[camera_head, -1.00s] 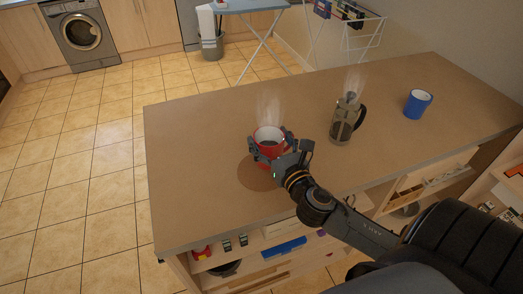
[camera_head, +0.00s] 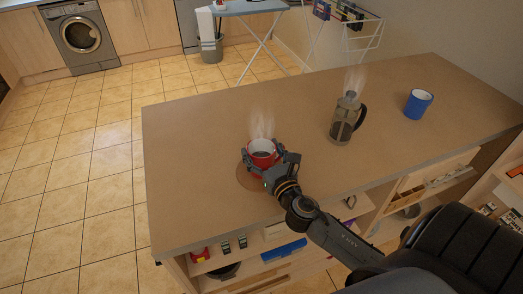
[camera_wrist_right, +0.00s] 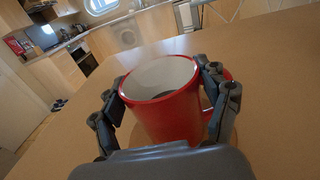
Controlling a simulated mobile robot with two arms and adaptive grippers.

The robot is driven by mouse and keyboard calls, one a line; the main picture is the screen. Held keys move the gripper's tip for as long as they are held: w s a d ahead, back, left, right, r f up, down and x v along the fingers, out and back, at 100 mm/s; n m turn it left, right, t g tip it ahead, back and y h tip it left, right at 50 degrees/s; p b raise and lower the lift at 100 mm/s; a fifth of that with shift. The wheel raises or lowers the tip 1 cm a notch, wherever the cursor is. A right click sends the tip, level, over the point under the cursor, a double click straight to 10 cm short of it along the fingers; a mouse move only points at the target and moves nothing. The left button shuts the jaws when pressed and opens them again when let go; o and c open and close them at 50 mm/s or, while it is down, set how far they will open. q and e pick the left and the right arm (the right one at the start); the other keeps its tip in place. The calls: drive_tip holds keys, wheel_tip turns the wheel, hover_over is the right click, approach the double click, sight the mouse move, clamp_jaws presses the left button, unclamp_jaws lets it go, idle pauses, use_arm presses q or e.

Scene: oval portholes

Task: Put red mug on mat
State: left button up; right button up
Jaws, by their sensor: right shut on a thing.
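The red mug (camera_head: 262,158) is upright, with a white inside, dark contents and steam above it. My right gripper (camera_head: 266,163) is shut on the mug, with a finger on each side of it in the right wrist view (camera_wrist_right: 166,105). The mat (camera_head: 250,182) is a round brown disc on the counter. The mug is over the mat in the head view and hides part of it. Whether the mug's base touches the mat is hidden. My left gripper is not in view.
A steaming French press (camera_head: 342,120) stands on the counter (camera_head: 200,140) to the right of the mug. A blue mug (camera_head: 418,104) stands farther right. The counter left of the mat is clear. Open shelves with several items lie below the front edge.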

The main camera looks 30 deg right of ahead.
drive_tip(key=o, duration=1.6)
drive_tip(key=shift+r, duration=0.1)
drive_tip(key=s+b, duration=0.1)
drive_tip(key=s, duration=0.2)
drive_tip(key=s+a+b, duration=0.1)
drive_tip(key=s, duration=0.3)
drive_tip(key=s+b, duration=0.1)
drive_tip(key=s, duration=0.3)
drive_tip(key=shift+a, duration=0.4)
drive_tip(key=shift+s+a, duration=0.1)
drive_tip(key=shift+s, duration=0.35)
